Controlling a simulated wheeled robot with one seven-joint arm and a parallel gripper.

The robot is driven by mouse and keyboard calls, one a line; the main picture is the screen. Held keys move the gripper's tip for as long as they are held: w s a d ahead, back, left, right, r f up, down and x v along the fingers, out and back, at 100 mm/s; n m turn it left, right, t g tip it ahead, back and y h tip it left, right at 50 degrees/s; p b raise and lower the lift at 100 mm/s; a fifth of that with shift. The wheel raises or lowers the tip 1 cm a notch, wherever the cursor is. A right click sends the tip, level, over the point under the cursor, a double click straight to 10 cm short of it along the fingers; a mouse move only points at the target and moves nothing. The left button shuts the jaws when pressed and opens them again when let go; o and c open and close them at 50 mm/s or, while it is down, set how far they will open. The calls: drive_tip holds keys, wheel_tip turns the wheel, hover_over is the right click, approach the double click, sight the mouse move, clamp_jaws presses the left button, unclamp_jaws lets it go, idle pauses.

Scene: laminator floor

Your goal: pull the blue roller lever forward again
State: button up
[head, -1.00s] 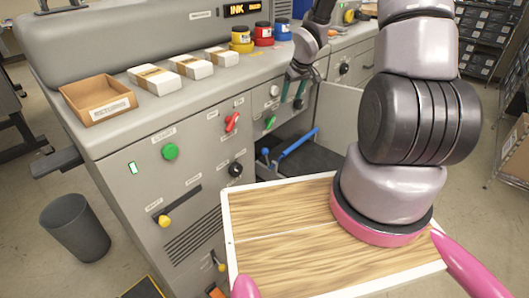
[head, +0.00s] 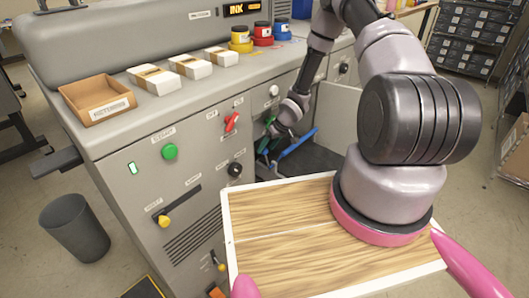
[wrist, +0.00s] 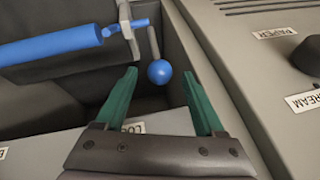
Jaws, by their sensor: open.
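The blue roller lever shows in the wrist view as a blue ball knob (wrist: 158,73) on a short grey rod, inside the open bay of the machine. My gripper (wrist: 160,76) is open, its two green fingers pointing towards the knob; in this view the knob lies between the fingertips. I cannot tell how far the tips are from it in depth. A blue roller (wrist: 50,42) lies left of the knob. In the head view my gripper (head: 267,146) is at the bay opening, left of the blue roller (head: 298,143), and the knob is not clearly seen behind it.
The bay's side wall (wrist: 205,65) runs close by the right finger. On the front panel are a red switch (head: 232,122), a black knob (head: 235,170) and a green button (head: 169,151). My wooden deck is in front of the machine.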

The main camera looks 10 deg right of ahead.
sight(265, 150)
drive_tip(key=shift+x, duration=1.7)
clamp_jaws()
